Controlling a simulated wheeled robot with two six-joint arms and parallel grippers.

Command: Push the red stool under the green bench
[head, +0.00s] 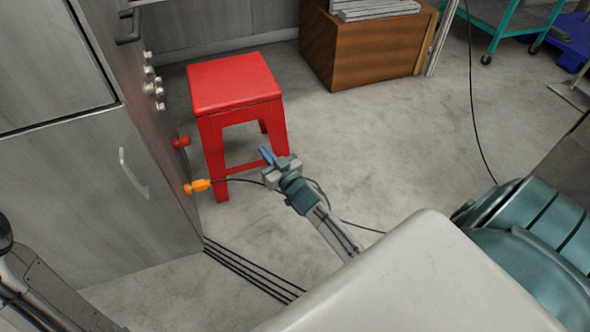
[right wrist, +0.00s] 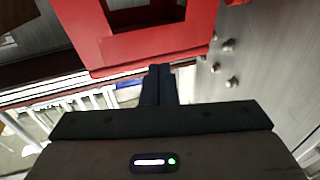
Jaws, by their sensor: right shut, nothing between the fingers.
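My right gripper (head: 266,155) is shut and empty, in front of the stool's lower right part. In the right wrist view its fingers (right wrist: 157,72) end at the edge of the red frame; I cannot tell whether they touch it. My left gripper is not in view.
The grey cabinet (head: 90,185) with knobs, a red fitting (head: 181,141) and an orange plug (head: 196,187) stands left. Black cables (head: 245,268) cross the floor. A wooden box (head: 365,50) and a teal-framed wheeled cart (head: 492,46) stand behind. Floor right of the stool is mostly clear.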

